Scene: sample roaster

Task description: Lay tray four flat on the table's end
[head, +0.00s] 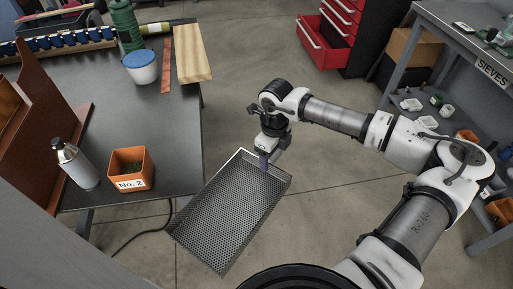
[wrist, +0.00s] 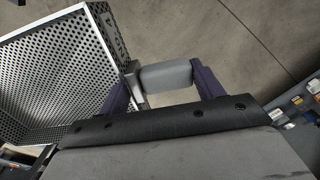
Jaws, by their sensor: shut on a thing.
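A perforated metal tray (head: 226,214) hangs in the air to the right of the table (head: 182,115). My gripper (head: 268,158) is shut on the tray's grey handle at its far edge. In the wrist view the handle (wrist: 166,76) lies between the two dark fingers, and the tray (wrist: 58,68) fills the upper left. The tray's open side faces up toward the head camera, and its near corner points down.
An orange bin marked No. 2 (head: 131,168) and a metal flask (head: 75,164) stand at the table's near end. A white tub (head: 141,67), a wooden board (head: 186,53) and a green bottle (head: 125,25) are farther back. A shelf marked SIEVES (head: 490,68) stands right.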

